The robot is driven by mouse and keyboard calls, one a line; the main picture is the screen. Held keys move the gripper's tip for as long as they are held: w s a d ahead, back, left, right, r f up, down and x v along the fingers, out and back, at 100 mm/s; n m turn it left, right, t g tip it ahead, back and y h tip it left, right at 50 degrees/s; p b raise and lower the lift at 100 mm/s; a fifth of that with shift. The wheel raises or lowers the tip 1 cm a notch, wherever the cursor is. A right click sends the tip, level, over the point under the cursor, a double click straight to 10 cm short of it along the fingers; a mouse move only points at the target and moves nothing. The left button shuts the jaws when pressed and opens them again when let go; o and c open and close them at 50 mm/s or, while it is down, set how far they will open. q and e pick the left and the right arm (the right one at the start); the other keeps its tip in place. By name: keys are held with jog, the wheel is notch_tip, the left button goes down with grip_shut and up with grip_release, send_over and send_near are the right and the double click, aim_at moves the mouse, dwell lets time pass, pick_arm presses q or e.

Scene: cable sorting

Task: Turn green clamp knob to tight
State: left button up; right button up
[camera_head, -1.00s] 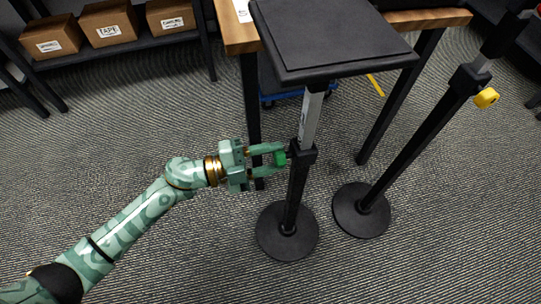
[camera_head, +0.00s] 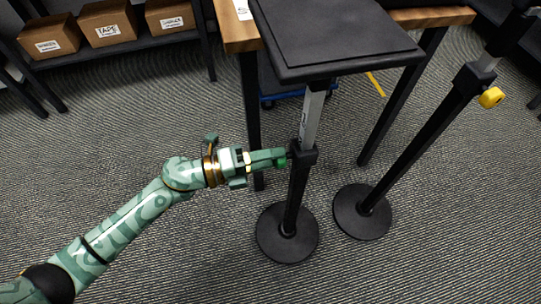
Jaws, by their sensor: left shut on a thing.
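The green clamp knob (camera_head: 281,162) sits on the left side of the black clamp collar (camera_head: 303,154) of the nearer stand. It shows only partly, behind a fingertip. My left gripper (camera_head: 278,158) comes in from the left and is shut on the knob, its fingers one in front of the other in this view. The stand has a silver upper post (camera_head: 311,115), a black flat top (camera_head: 335,40) and a round black base (camera_head: 287,233). How tight the knob is cannot be told. My right gripper is not in view.
A second stand with a yellow knob (camera_head: 491,97) and a round base (camera_head: 362,212) stands to the right. A wooden-topped table (camera_head: 240,35) is behind the nearer stand. Boxes (camera_head: 107,23) sit on a shelf at upper left. The carpet at lower right is clear.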

pick_arm(q)
jog(key=shift+f, duration=0.1)
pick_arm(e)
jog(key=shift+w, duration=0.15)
pick_arm(q)
jog(key=o, duration=1)
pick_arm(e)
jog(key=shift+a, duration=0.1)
pick_arm(q)
jog(key=p+v, duration=0.3)
jog(key=v, duration=1.3)
jog(key=shift+a, duration=0.2)
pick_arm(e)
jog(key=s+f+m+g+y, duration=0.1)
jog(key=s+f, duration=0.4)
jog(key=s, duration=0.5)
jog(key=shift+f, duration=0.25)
pick_arm(q)
jog(key=shift+d, duration=0.1)
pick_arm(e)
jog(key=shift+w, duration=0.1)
